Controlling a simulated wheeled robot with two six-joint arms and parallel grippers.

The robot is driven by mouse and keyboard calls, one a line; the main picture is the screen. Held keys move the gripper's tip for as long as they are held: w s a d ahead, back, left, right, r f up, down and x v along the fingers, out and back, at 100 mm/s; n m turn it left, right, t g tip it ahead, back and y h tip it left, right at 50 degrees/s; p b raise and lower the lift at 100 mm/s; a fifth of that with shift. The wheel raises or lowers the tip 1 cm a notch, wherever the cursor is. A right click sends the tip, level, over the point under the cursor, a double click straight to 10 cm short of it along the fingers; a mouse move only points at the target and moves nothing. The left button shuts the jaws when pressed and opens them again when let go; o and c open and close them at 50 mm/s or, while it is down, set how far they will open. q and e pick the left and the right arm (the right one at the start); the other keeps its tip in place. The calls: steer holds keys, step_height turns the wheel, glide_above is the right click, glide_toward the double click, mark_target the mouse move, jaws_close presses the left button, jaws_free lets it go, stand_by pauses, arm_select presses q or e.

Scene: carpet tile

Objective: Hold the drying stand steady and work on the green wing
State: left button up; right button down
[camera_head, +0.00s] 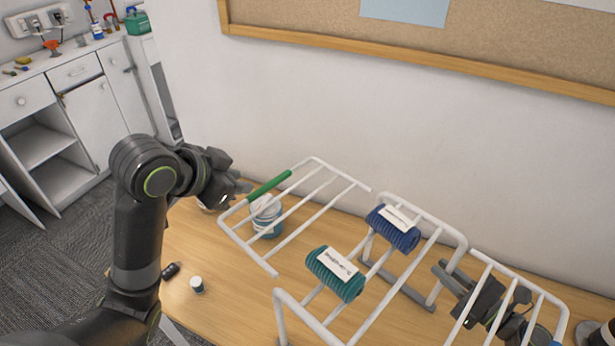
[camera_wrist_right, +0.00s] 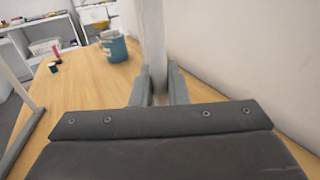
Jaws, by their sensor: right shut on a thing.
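The white drying stand (camera_head: 455,237) stands on the wooden table, its wings spread to left and right. The green wing (camera_head: 322,163) is the left one, with a green grip (camera_head: 269,187) on its outer bar; it is tilted out over the table. My left gripper (camera_head: 243,187) is at the outer end of the green grip; whether its jaws are open and whether it touches is unclear. My right gripper (camera_head: 440,272) is beside the stand's middle frame, partly behind the right wing (camera_head: 512,275). In the right wrist view its fingers (camera_wrist_right: 159,92) are shut on a white bar of the stand.
A small white-capped bottle (camera_head: 197,286) and a dark item (camera_head: 171,270) are at front left. A wall is close behind.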

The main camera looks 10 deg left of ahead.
stand_by(0.4)
steer(key=c, duration=1.3)
jaws_free()
steer(key=shift+c, duration=0.2)
